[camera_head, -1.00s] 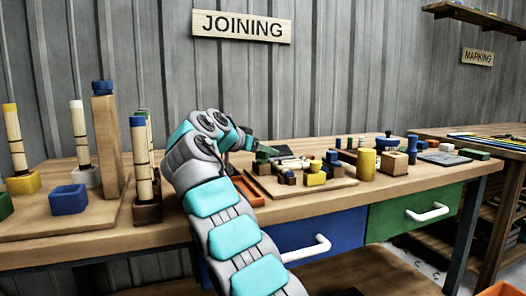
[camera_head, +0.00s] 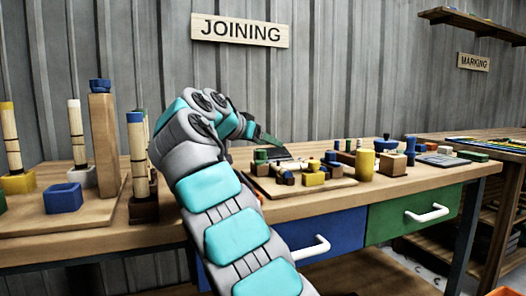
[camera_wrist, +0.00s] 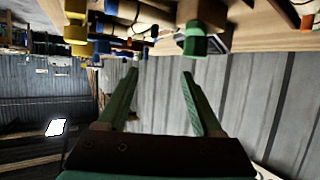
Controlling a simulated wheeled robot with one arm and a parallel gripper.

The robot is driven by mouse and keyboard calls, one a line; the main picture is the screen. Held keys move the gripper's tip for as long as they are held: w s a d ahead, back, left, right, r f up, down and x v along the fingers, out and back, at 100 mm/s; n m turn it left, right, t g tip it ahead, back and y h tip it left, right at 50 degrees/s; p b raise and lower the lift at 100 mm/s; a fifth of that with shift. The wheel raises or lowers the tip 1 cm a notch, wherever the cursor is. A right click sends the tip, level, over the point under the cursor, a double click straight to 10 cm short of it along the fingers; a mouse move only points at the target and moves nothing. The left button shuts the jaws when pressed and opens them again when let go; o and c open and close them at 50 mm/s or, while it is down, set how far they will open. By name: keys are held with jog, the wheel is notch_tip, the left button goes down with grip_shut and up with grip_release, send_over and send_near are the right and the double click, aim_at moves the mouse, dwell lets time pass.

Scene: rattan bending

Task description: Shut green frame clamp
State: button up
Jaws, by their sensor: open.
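My gripper (camera_head: 270,139) is above the left end of the small work board in the head view. In the wrist view its two green fingers (camera_wrist: 160,73) are spread apart with nothing between them. A small green piece (camera_head: 260,156), apparently the green frame clamp, stands on the board just below the fingers. It also shows in the wrist view as a green block with a rounded end (camera_wrist: 195,42), beyond the right fingertip and apart from it. I cannot tell whether the clamp is open or shut.
The work board (camera_head: 290,190) carries yellow and blue clamp-like pieces (camera_head: 314,178). A yellow cylinder (camera_head: 364,164) stands to its right. A tall wooden post (camera_head: 105,145) and a rattan pole in a brown holder (camera_head: 143,208) stand left of my arm. Drawers are below the bench.

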jog(key=s+d+b, duration=0.1)
jog(key=s+b, duration=0.3)
jog(key=s, duration=0.5)
jog(key=shift+s+r, duration=0.35)
jog(key=shift+r, duration=0.1)
jog(key=shift+d, duration=0.1)
